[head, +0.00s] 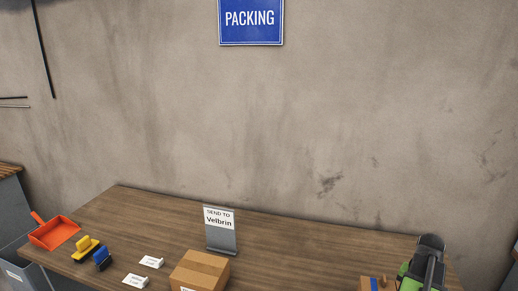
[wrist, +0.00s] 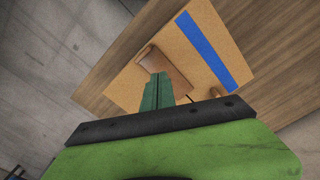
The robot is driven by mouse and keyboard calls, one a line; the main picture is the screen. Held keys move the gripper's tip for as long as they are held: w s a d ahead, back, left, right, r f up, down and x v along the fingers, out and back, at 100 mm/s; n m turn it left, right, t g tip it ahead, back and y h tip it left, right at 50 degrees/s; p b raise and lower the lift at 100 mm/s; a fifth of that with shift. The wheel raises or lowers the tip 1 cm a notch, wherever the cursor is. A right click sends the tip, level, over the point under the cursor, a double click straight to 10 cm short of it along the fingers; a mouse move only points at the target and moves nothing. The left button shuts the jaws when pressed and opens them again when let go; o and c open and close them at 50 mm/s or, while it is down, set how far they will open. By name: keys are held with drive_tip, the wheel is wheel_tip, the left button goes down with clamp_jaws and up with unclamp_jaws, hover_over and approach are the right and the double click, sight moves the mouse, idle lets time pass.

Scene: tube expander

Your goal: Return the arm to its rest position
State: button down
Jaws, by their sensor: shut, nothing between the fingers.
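My gripper (wrist: 157,92) shows in the wrist view with its green fingers together and nothing between them. It is over a tan mat (wrist: 128,88) with a blue stripe (wrist: 207,48) that lies on the wooden table. A brown object (wrist: 168,72) lies on the mat just beyond the fingertips; whether they touch it I cannot tell. In the head view my green and black arm (head: 427,262) stands at the right end of the table, and its fingertips are not clear there.
The wooden table (head: 320,255) carries a cardboard box (head: 200,268), a "SEND TO Velbrin" sign (head: 220,230), white cards (head: 151,262), a yellow stamp (head: 86,249), a blue stamp (head: 102,258) and an orange tray (head: 54,233). A wall with a PACKING sign (head: 250,20) stands behind.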

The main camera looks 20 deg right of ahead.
drive_tip(key=shift+r, duration=0.6)
drive_tip(key=shift+f, duration=0.1)
